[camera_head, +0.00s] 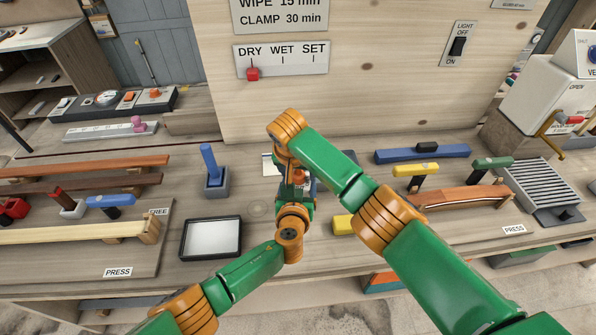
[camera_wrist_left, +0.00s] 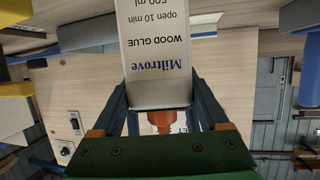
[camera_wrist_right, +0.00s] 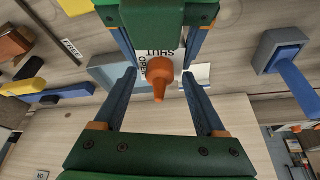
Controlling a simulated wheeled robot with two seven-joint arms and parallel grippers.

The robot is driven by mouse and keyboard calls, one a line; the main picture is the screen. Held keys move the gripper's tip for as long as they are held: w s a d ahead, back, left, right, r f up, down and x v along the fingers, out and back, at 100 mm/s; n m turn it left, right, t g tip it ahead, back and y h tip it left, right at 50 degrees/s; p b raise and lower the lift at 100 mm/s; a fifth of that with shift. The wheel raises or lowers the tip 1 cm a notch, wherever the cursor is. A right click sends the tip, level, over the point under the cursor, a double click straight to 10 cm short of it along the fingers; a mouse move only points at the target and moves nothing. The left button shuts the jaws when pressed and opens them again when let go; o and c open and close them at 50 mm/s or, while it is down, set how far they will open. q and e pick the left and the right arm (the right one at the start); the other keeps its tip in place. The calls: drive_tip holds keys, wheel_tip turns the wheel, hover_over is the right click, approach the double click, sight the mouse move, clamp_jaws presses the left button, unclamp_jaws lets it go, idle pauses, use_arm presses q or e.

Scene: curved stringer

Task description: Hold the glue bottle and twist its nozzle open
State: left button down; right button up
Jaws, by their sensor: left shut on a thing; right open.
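The glue bottle (camera_wrist_left: 157,50), a white block-shaped bottle labelled "Miltrove WOOD GLUE", sits between the fingers of my left gripper (camera_wrist_left: 160,95), which is shut on it. Its orange nozzle (camera_wrist_right: 160,76) points out of the cap end, where the words SHUT and OPEN (camera_wrist_right: 158,54) show. The nozzle also shows in the left wrist view (camera_wrist_left: 162,121). My right gripper (camera_wrist_right: 159,76) is open, its fingers on either side of the nozzle with gaps on both sides. In the head view my arms mostly hide the bottle.
A blue-handled tool in a grey holder (camera_head: 215,188) and a dark-rimmed tray (camera_head: 184,252) lie left of my grippers. A yellow block (camera_head: 342,225) is close on the right. Clamps and a curved wooden piece (camera_head: 458,197) lie further right. A wooden panel stands behind.

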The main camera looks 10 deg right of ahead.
clamp_jaws()
drive_tip(key=shift+n+y, duration=0.3)
drive_tip(key=shift+n, duration=0.5)
unclamp_jaws()
drive_tip(key=v, duration=1.2)
